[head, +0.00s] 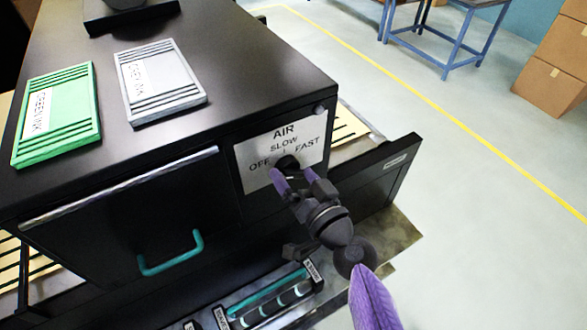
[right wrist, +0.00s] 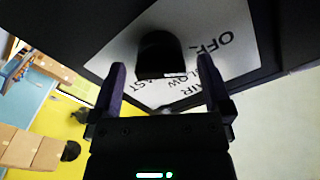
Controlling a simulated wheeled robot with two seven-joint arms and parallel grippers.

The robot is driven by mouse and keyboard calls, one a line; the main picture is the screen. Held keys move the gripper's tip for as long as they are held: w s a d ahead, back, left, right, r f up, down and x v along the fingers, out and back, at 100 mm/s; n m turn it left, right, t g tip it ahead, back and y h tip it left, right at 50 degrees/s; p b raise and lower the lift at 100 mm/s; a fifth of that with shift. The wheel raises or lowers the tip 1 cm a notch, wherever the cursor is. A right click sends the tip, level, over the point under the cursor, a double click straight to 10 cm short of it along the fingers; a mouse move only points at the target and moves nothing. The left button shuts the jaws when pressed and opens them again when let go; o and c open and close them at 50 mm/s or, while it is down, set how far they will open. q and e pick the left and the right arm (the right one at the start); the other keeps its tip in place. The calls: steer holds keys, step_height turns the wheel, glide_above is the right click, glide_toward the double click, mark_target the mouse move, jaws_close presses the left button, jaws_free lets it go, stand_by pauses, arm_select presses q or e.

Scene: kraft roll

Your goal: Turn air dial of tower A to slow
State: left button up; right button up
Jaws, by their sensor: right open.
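The air dial (head: 287,163) is a black knob on a pale plate (head: 253,178) marked AIR, OFF, SLOW and FAST, on the front of the black tower. In the right wrist view the dial (right wrist: 161,55) sits between and beyond my fingers. My right gripper (head: 290,178) is open in front of the dial, its fingers on either side of it. In the right wrist view the gripper (right wrist: 161,85) shows a gap on both sides of the knob. I cannot tell where the dial's pointer stands. My left gripper is not in view.
A green slab (head: 60,102) and a grey slab (head: 160,80) lie on the tower top. A teal handle (head: 171,255) sticks out left of the plate. An open drawer (head: 375,170) juts out at the right. Boxes (head: 556,65) stand far off; the floor at right is clear.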

steer(key=shift+w+a, duration=0.25)
steer(key=shift+w, duration=0.2)
steer(key=c, duration=1.3)
steer(key=shift+o, duration=0.2)
steer(key=shift+m, duration=0.4)
steer(key=m, duration=0.4)
steer(key=shift+m, duration=0.4)
steer(key=m, duration=0.5)
steer(key=shift+m, duration=0.7)
steer(key=o, duration=1.3)
steer(key=shift+c, duration=0.2)
